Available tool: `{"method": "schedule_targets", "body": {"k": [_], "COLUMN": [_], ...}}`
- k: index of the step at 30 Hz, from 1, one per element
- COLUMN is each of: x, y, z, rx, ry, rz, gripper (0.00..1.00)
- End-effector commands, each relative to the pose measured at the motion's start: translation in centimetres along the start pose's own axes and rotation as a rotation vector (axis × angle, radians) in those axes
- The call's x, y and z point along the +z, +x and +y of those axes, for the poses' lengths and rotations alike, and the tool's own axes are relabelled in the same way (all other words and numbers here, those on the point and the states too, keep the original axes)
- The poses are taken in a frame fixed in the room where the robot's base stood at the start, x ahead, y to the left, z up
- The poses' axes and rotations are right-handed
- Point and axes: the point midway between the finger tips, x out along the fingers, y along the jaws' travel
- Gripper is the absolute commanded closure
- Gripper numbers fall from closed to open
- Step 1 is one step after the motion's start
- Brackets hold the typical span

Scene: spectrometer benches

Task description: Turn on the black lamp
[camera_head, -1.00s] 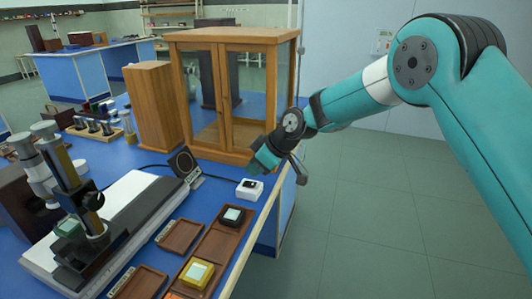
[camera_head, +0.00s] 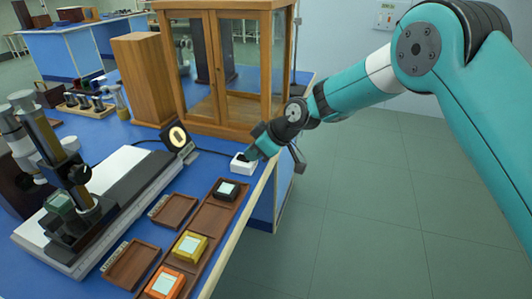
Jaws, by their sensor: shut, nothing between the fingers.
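The black lamp (camera_head: 177,137) stands on the blue bench at the far end of the long grey instrument base, and its round face glows pale yellow. A dark cable runs from behind it toward a small white switch box (camera_head: 243,165) at the bench's right edge. My gripper (camera_head: 247,155) is shut and empty, pointing down at the top of the switch box. Its fingertips look to be on or just above the box; contact cannot be told. The gripper hides part of the box's top.
A wood and glass cabinet (camera_head: 221,122) stands right behind the switch box. A wooden tray (camera_head: 206,226) holds black, yellow and orange blocks in front. A microscope-like instrument (camera_head: 67,180) stands at left. Free floor (camera_head: 380,210) lies to the right.

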Motion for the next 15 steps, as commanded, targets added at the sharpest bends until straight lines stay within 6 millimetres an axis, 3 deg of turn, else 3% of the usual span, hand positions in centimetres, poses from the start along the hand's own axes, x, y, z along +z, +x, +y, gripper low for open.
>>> {"method": "schedule_targets", "body": {"k": [15], "x": [-0.65], "y": [-0.64], "z": [-0.10], "rx": [-0.002], "ry": [-0.001], "rz": [-0.004], "gripper": [1.00]}}
